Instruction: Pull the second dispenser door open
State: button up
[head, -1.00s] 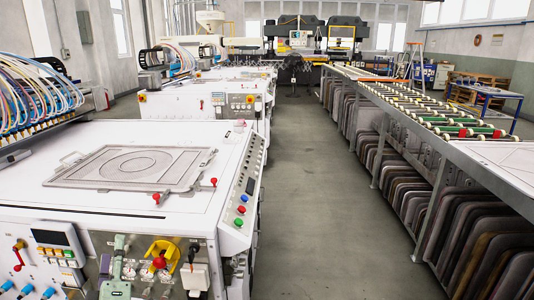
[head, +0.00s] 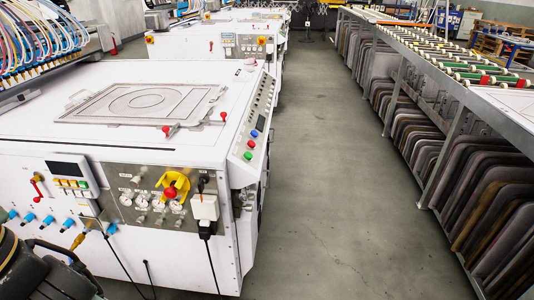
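I see no part that I can clearly identify as a dispenser door in the head view. The nearest white machine (head: 200,268) has a front panel with gauges, a red knob on a yellow mount (head: 172,190), a small display box (head: 70,172) and blue knobs (head: 68,224). A dark part with a cable, probably of my own arm or gripper (head: 50,275), enters at the bottom left, in front of the panel's lower left. Its fingers cannot be made out, and I see nothing held. It hides the machine front behind it.
A flat plate with a ring outline (head: 140,103) lies on the machine top. Coloured hoses (head: 40,40) stand at the far left. A grey floor aisle (head: 330,200) is free. To its right is a long roller rack (head: 445,90) with several panels stored below.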

aim_at(248, 226)
jog(key=k+l+u, duration=0.15)
jog(key=l, duration=0.15)
jog(key=k+l+u, duration=0.15)
jog(key=l, duration=0.15)
jog(key=k+l+u, duration=0.1)
jog(key=l, duration=0.2)
jog(key=i+l, duration=0.45)
jog(key=i, duration=0.2)
jog(key=i+l+u, duration=0.1)
jog(key=i+l, duration=0.35)
jog(key=i, duration=0.25)
jog(key=i+l, duration=0.45)
jog(key=i, duration=0.2)
jog(key=i+l+u, duration=0.1)
jog(key=i+l, duration=0.4)
jog(key=i, duration=0.15)
